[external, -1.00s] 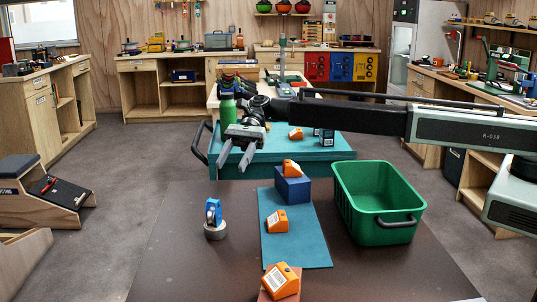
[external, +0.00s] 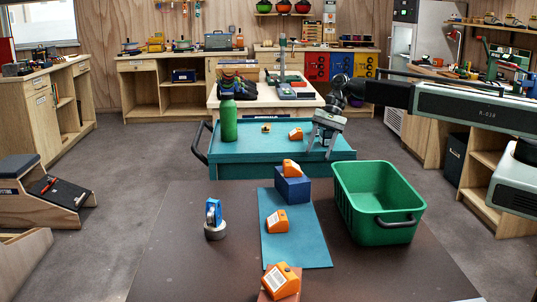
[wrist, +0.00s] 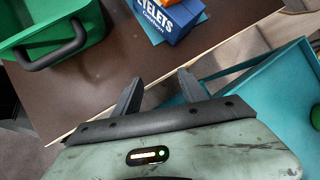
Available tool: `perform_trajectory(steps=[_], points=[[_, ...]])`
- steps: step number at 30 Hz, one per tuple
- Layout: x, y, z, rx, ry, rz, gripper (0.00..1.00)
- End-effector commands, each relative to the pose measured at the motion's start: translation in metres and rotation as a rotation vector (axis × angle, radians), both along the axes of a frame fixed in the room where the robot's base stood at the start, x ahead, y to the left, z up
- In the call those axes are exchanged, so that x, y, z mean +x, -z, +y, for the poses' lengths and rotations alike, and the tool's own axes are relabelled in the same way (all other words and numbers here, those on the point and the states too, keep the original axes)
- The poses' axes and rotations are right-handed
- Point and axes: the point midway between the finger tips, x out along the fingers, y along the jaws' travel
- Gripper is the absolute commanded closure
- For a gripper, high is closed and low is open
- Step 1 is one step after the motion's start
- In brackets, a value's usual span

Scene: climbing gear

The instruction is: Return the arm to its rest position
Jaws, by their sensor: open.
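My gripper (external: 320,152) hangs from the end of my arm, over the right part of the teal cart in the external view. Its two fingers point down and stand apart, with nothing between them. My arm (external: 455,103) comes in from the right edge, above the dark table. In the wrist view my gripper (wrist: 158,80) also shows open and empty, with the table edge beyond the fingers.
A green bin (external: 352,205) stands on the dark table (external: 185,265), nearer than my gripper. A blue box (external: 292,189) carries an orange block (external: 292,168). A green bottle (external: 228,122) stands on the teal cart (external: 265,157). The air around my gripper looks clear.

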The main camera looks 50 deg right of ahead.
Motion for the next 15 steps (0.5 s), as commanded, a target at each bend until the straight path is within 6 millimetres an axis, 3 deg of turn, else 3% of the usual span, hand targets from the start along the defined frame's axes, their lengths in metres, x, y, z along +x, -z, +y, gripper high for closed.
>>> perform_trajectory(steps=[1,6,10,15], points=[[-0.033,0.005,-0.034,-0.083,-0.065,-0.06,0.51],[-0.106,0.03,-0.13,-0.397,-0.475,-0.238,0.51],[-0.127,0.035,-0.167,-0.528,-0.795,-0.298,0.51],[-0.123,0.036,-0.176,-0.541,-1.01,-0.345,0.51]])
